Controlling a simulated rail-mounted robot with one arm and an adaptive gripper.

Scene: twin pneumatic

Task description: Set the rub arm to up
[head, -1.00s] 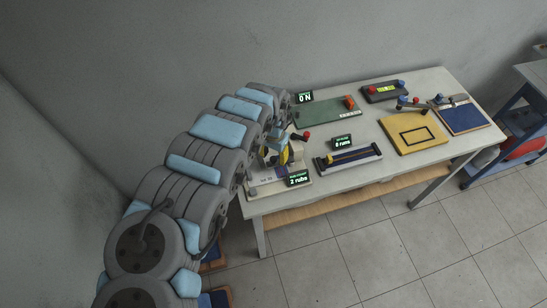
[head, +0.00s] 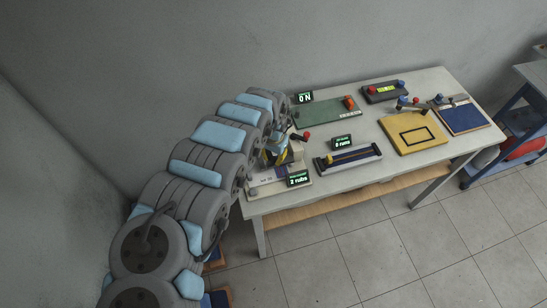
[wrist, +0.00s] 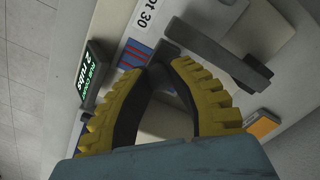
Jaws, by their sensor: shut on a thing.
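The rub tester (head: 262,185) stands at the table's near left corner, with a lit display (head: 298,179) reading "2 rubs". It also shows in the wrist view, turned on its side, with its display (wrist: 92,75). A dark grey bar, which looks like the rub arm (wrist: 215,52), crosses above the tester's base in the wrist view. My gripper (wrist: 163,72) has yellow and black fingers closed together at the bar's left end, where they hold a dark part. The fingertips partly hide what they grip. In the head view my gripper (head: 284,156) is over the tester, largely covered by my arm.
A red-knobbed lever (head: 305,137) stands close behind my gripper. A green board (head: 325,114), a slide device (head: 348,158) with its display, a yellow board (head: 412,132) and a blue board (head: 462,119) share the table. Bare table lies between them.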

